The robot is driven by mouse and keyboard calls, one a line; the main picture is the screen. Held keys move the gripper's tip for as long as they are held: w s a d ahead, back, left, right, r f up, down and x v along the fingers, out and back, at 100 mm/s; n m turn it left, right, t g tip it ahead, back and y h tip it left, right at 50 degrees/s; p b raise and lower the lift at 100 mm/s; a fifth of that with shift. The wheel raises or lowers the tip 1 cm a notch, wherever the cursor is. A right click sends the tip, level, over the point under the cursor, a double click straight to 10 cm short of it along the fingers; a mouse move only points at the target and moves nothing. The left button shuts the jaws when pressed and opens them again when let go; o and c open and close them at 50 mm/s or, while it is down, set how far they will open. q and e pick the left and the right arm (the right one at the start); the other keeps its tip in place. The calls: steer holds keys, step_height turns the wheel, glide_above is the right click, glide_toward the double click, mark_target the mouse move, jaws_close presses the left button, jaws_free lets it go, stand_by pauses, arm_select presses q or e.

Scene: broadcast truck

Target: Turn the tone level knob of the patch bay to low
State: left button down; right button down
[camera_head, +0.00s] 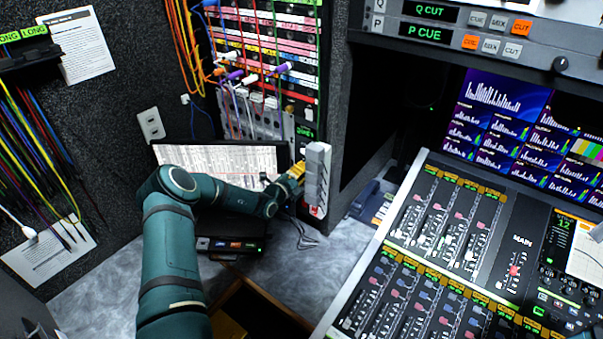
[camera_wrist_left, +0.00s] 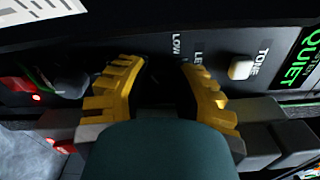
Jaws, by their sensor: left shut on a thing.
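The patch bay (camera_head: 303,113) stands upright behind my left arm in the head view, with rows of coloured strips and plugged cables. In the left wrist view its lower black panel shows the labels TONE, LOW and part of LEVEL, a cream button (camera_wrist_left: 241,70) and a green QUIET label (camera_wrist_left: 305,62). My left gripper (camera_wrist_left: 168,72), with yellow fingers, is at this panel beside the LOW label. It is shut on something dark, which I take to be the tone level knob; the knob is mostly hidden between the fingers. The yellow fingers also show in the head view (camera_head: 297,171).
A grey block-like piece (camera_head: 317,172) stands right beside the gripper. A lit screen (camera_head: 225,158) is behind my forearm. Cables hang in front of the patch bay. The mixing console (camera_head: 405,215) fills the right. A red light (camera_wrist_left: 37,97) glows on the panel.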

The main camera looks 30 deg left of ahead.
arm_select(q)
steer(key=n, duration=0.5)
steer(key=shift+a+n, duration=0.1)
steer(key=shift+n, duration=0.2)
arm_select(e)
steer(key=shift+r, duration=0.15)
arm_select(q)
steer(key=n, duration=0.5)
steer(key=shift+n, duration=0.7)
steer(key=c, duration=1)
jaws_free()
